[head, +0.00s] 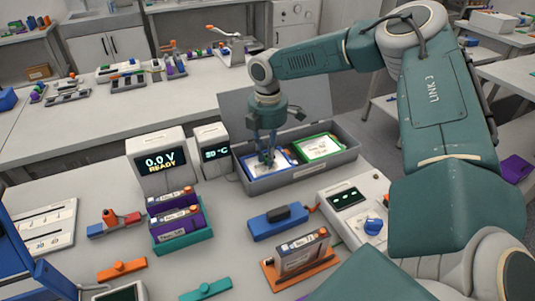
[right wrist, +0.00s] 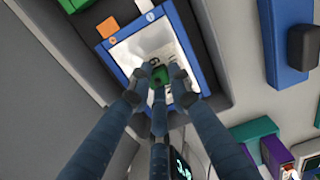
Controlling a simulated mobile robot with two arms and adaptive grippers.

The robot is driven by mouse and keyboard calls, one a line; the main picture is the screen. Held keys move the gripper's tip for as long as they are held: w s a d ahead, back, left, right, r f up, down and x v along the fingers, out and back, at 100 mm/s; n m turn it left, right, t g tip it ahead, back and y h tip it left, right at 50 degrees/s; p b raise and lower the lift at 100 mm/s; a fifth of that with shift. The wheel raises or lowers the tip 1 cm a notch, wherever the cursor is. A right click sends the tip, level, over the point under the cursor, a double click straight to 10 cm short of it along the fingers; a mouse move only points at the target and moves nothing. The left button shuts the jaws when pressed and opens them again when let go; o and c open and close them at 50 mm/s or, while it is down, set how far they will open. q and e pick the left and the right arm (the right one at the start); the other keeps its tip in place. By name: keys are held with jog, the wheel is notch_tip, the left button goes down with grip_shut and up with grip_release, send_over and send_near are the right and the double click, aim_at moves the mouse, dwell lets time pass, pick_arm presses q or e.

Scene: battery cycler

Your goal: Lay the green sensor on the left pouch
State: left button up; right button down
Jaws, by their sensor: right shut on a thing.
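The left pouch (head: 281,158) has a blue frame and a white face and lies in the left half of an open grey case (head: 269,184). The right wrist view shows this pouch (right wrist: 193,60) below the fingers. My right gripper (head: 267,158) points down over the pouch. In the right wrist view its fingers (right wrist: 160,78) are shut on the small green sensor (right wrist: 160,74), which is over the pouch's white face. I cannot tell whether the sensor touches the pouch. In the head view the fingers hide the sensor. My left gripper is not in view.
A green-framed pouch (head: 318,147) lies in the case's right half. Display units (head: 160,162) stand left of the case. A blue block (head: 278,222), an orange-based holder (head: 300,258) and a white meter (head: 352,198) are in front. The case lid stands open behind.

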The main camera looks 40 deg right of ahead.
jog(key=shift+f, duration=0.15)
jog(key=c, duration=1.5)
grip_release()
jog(key=shift+c, duration=0.2)
notch_tip(320, 180, up, 12)
jog(key=shift+s, duration=0.1)
